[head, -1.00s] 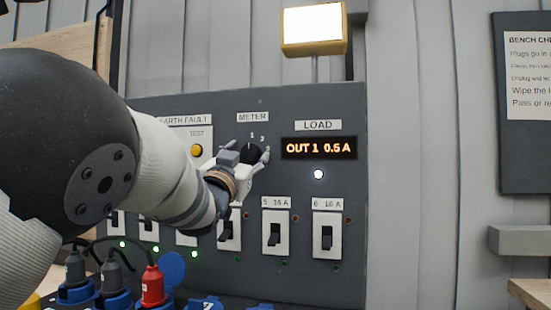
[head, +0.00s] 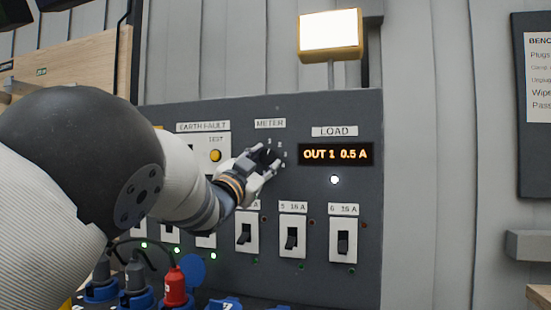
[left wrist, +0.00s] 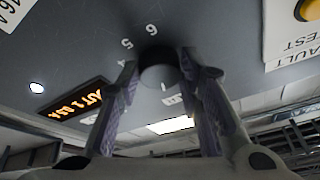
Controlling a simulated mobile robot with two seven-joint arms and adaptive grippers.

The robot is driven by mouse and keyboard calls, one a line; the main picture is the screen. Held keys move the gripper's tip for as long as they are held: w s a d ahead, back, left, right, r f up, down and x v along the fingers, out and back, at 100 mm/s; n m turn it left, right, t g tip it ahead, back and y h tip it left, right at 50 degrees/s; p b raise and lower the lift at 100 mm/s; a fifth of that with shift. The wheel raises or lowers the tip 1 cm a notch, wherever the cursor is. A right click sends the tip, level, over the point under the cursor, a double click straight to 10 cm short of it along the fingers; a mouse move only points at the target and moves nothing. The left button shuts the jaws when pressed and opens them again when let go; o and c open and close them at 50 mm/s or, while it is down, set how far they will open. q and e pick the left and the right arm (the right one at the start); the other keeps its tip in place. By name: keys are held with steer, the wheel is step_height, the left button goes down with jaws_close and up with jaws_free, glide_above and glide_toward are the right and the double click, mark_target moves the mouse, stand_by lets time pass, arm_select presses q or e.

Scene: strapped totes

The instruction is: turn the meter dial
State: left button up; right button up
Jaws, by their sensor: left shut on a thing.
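The black meter dial (head: 267,156) sits on the grey panel under the METER label (head: 270,124), with small numbers around it. My left gripper (head: 263,164) is at the dial, its fingers on either side and shut on it. In the left wrist view the round dial (left wrist: 160,72) shows between the two fingertips (left wrist: 159,76), with the numbers 5 and 6 beside it. The fingers partly hide the dial and some of its numbers. My right gripper is not in view.
A yellow TEST button (head: 215,156) is left of the dial. Breaker switches (head: 292,238) line the panel below. A red plug (head: 174,287) and grey plugs stand in sockets at the lower left. A lit lamp (head: 330,32) is above the panel.

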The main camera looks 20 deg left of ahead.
arm_select(q)
steer(key=m+h, duration=0.1)
steer(key=m, duration=0.1)
steer(key=m+g+p, duration=0.1)
steer(key=m, duration=0.1)
steer(key=shift+s+a+r+h, duration=0.1)
steer(key=shift+a+r+h, duration=0.05)
steer(key=shift+r+h, duration=0.25)
steer(key=m+g+h, duration=0.1)
steer(key=m, duration=0.2)
steer(key=shift+a+m, duration=0.15)
steer(key=shift+m, duration=0.15)
steer(key=m+g, duration=0.1)
steer(key=m, duration=0.2)
steer(key=shift+h+p, duration=0.35)
steer(key=shift+h, duration=0.05)
steer(key=shift+r+m+g, duration=0.15)
steer(key=shift+m+g, duration=0.65)
steer(key=shift+m, duration=1.1)
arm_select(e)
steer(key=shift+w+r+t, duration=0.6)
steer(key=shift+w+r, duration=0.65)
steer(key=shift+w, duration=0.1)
arm_select(q)
steer(key=shift+a, duration=0.1)
steer(key=o, duration=1.2)
steer(key=shift+c, duration=0.2)
